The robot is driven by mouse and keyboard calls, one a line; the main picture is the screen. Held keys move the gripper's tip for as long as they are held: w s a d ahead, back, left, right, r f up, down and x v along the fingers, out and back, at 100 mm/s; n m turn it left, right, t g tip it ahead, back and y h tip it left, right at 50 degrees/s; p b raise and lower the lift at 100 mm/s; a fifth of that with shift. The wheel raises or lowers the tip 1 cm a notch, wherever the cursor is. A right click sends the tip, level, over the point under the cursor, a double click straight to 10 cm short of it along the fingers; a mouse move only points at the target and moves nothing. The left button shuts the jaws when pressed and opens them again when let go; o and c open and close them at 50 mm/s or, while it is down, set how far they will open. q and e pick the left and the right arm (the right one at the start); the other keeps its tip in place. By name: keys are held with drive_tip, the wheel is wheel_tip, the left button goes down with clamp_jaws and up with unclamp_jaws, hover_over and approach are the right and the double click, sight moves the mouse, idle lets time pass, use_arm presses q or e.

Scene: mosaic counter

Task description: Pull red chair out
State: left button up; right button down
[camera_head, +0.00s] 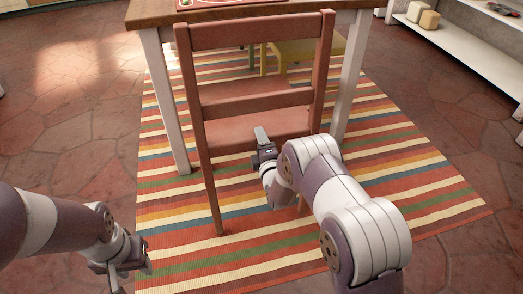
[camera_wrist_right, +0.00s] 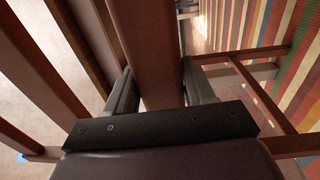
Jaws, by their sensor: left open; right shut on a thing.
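The red chair (camera_head: 258,92) stands on the striped rug with its slatted back toward me and its seat (camera_head: 258,130) at the table. My right gripper (camera_head: 262,148) is at the near edge of the seat, below the back slats. In the right wrist view a reddish-brown part of the chair (camera_wrist_right: 155,40) lies between the two fingers of my right gripper (camera_wrist_right: 158,92), which is shut on it. The exact grip contact is partly hidden. My left gripper (camera_head: 132,268) is open and empty at lower left, away from the chair.
A table with a wooden top (camera_head: 232,13) and white legs stands just behind the chair. A yellow chair (camera_head: 305,50) is beyond it. The striped rug (camera_head: 230,262) is clear on the near side. A white shelf (camera_head: 470,55) stands at right.

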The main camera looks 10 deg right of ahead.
drive_tip(key=shift+f+b, duration=0.55)
drive_tip(key=shift+f, duration=0.05)
drive_tip(key=shift+c, duration=2.2)
unclamp_jaws()
drive_tip(key=shift+f, duration=0.15)
